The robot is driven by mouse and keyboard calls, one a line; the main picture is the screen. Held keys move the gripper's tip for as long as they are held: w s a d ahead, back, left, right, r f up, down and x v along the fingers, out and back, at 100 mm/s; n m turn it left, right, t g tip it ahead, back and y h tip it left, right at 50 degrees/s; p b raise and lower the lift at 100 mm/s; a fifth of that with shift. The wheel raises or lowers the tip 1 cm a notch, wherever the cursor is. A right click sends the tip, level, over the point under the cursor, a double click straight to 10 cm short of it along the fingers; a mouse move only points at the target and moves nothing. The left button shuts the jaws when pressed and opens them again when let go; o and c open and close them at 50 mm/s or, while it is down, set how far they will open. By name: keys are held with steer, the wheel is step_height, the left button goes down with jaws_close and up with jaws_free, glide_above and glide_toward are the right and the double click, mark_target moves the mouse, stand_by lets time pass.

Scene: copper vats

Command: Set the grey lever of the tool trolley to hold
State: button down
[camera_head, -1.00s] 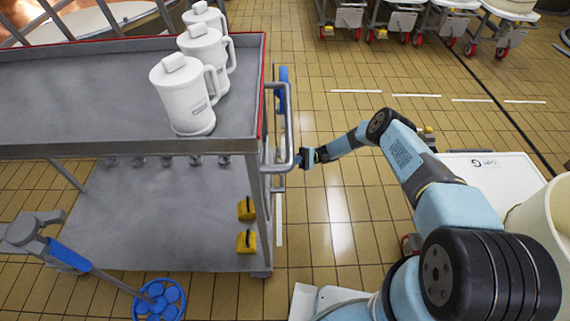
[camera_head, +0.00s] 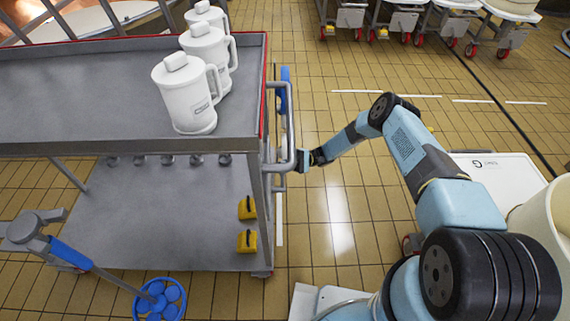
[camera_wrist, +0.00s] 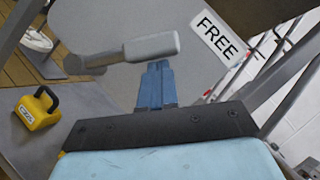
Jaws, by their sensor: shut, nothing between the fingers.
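The tool trolley (camera_head: 230,147) stands at the left in the head view, with a grey top and a lower shelf. In the wrist view the grey lever (camera_wrist: 150,47) lies nearly level across a round grey plate (camera_wrist: 190,82), its thicker grip end to the right. A white sign reading FREE (camera_wrist: 217,38) is just right of the grip end. My gripper (camera_wrist: 157,68) has its blue fingers together, just below the grip; whether they touch it I cannot tell. In the head view my gripper is at the trolley's right end, its fingertips hidden behind the rail.
White lidded jugs (camera_head: 188,95) stand on the trolley top. Yellow weights (camera_head: 247,241) sit on the lower shelf; one (camera_wrist: 38,108) shows in the wrist view. A tubular handle (camera_head: 291,125) sticks out beside my gripper.

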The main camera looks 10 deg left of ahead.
steer(key=s+d+r+n+t+h, duration=0.2)
steer(key=s+n, duration=0.3)
steer(key=s+d+r+n+t+h, duration=0.2)
steer(key=s+n+h, duration=0.1)
steer(key=s+n, duration=0.3)
steer(key=shift+n+t, duration=0.3)
stand_by(0.5)
steer(key=shift+s+f+h, duration=0.1)
steer(key=shift+s+h, duration=0.1)
steer(key=shift+h, duration=0.1)
steer(key=w+a+r+v, duration=0.1)
steer(key=a+v, duration=0.1)
steer(key=v, duration=1.1)
steer(key=shift+w+r, duration=0.4)
steer(key=shift+w, duration=0.15)
